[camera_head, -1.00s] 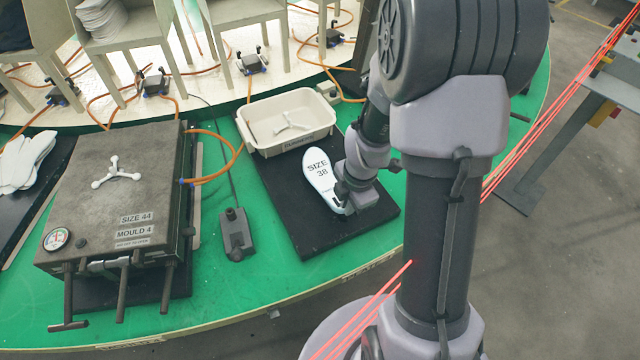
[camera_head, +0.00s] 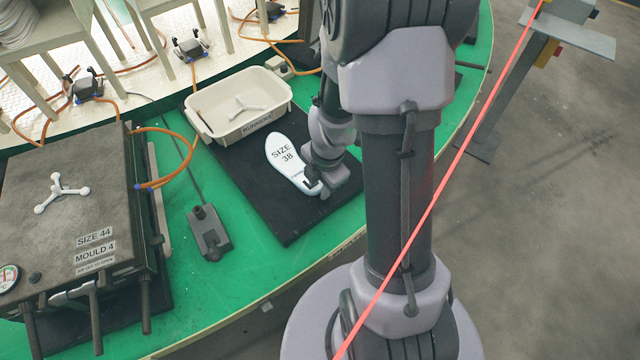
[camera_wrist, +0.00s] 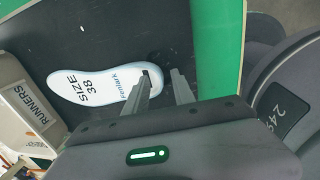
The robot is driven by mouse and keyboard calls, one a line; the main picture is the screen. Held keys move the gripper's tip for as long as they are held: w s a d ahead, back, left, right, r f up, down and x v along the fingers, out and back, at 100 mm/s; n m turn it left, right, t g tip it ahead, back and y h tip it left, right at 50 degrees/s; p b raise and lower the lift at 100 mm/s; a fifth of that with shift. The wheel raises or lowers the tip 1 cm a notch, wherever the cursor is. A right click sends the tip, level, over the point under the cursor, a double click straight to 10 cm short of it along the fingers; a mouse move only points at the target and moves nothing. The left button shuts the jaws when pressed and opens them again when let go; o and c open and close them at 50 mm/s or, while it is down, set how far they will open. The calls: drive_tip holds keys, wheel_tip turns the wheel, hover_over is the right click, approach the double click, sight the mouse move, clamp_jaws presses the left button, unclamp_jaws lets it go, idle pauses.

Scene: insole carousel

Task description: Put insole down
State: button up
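The white insole (camera_head: 285,160), marked SIZE 38, lies on a black mat (camera_head: 268,205) with its heel toward the mat's front right part. It also shows in the wrist view (camera_wrist: 75,88). My gripper (camera_head: 315,186) is low at the heel end. In the wrist view my gripper's fingers (camera_wrist: 162,82) stand apart with a gap between them. One finger overlaps the heel and the other is just past its edge. The insole looks flat on the mat; its exact contact with the finger cannot be told.
A cream RUNNERS tray (camera_head: 240,105) with a white three-armed piece stands behind the insole. A SIZE 44 MOULD 4 press (camera_head: 75,215) is at left. A grey pedal box (camera_head: 209,233) stands between them on the green table (camera_head: 180,285).

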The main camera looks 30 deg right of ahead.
drive_tip(key=s+a+r+m+t+p, duration=0.1)
drive_tip(key=a+r+m+p, duration=0.15)
drive_tip(key=r, duration=0.65)
drive_tip(key=a+r+m+p, duration=0.15)
drive_tip(key=r+p, duration=0.25)
drive_tip(key=r, duration=0.5)
drive_tip(key=s+a+r+m+t+y, duration=0.1)
drive_tip(key=s+a+r+m, duration=0.4)
drive_tip(key=m, duration=0.4)
drive_tip(key=s+a+r+m+t, duration=0.2)
drive_tip(key=s+a+r+m, duration=0.3)
drive_tip(key=a+r+m, duration=0.2)
wheel_tip(320, 180, up, 2)
drive_tip(key=m, duration=0.3)
drive_tip(key=shift+s+a+r+m+y, duration=0.2)
drive_tip(key=shift+s+a+m+y, duration=0.1)
drive_tip(key=shift+y, duration=0.1)
drive_tip(key=shift+d, duration=0.15)
